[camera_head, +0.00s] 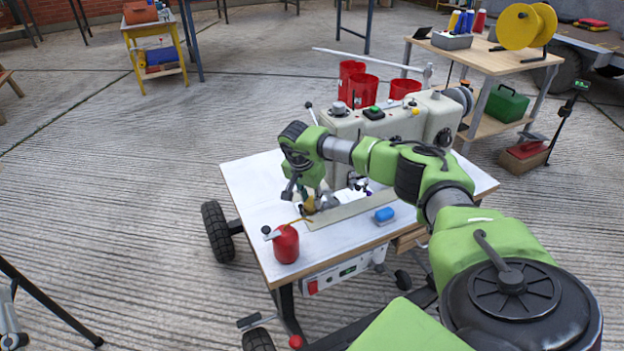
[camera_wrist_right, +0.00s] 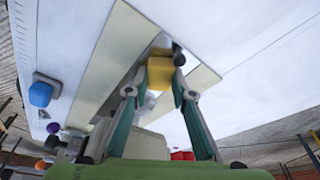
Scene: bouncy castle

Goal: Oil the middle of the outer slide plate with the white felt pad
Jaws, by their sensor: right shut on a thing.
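My right gripper (camera_head: 312,205) is low over the white top of a sewing-machine table. In the right wrist view my right gripper (camera_wrist_right: 164,92) is shut on a yellow block (camera_wrist_right: 160,73). The block shows small and yellowish in the head view (camera_head: 308,206). I cannot make out a white felt face on it; its far side is hidden. Pale metal slide plates (camera_head: 350,211) run along the table top beside the machine, and a long plate also shows in the right wrist view (camera_wrist_right: 122,48). The block is over or against the plates; contact is unclear.
A red oil can (camera_head: 286,244) stands at the table's front left. A blue piece on a grey base (camera_head: 384,215) lies right of the plates. The cream sewing machine (camera_head: 400,122) stands behind, with red cups (camera_head: 362,90). The table's left side is clear.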

